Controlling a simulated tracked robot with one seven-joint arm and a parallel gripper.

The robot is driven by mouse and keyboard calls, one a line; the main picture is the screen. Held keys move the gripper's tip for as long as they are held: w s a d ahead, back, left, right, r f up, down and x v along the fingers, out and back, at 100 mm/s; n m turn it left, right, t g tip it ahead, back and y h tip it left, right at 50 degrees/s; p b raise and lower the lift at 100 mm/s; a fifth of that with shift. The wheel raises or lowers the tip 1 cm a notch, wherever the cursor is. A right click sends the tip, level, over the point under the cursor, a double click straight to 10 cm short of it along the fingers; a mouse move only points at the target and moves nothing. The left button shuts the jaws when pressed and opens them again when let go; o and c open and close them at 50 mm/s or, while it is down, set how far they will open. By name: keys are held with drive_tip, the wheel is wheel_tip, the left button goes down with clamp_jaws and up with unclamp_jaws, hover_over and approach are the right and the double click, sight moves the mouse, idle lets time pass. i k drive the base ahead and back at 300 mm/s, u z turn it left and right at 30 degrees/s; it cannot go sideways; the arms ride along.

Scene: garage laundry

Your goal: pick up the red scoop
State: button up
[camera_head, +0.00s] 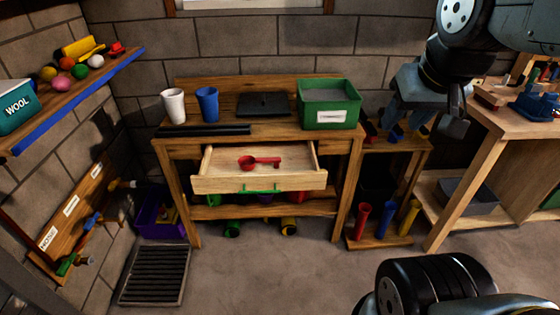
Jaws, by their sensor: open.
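The red scoop (262,162) lies in the pulled-out drawer (215,184) of the wooden bench, its round bowl to the left and its handle pointing right. The drawer has a green handle on its front. My gripper (422,127) hangs at the upper right, fingers pointing down and apart. It appears empty, well to the right of the scoop and not touching it.
On the bench top (235,120) stand a white cup (173,105), a blue cup (207,104), a dark flat item (263,104) and a green labelled bin (329,104). A low rack (384,240) with coloured tubes stands right of the bench. A grey floor grate (154,275) lies at left.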

sight(247, 163)
drive_tip(key=u, duration=0.2)
drive_tip(key=i, duration=0.85)
drive_tip(key=z, duration=0.2)
drive_tip(key=k, duration=0.85)
drive_tip(key=u, duration=0.15)
drive_tip(key=i, duration=0.9)
drive_tip(key=z, duration=0.05)
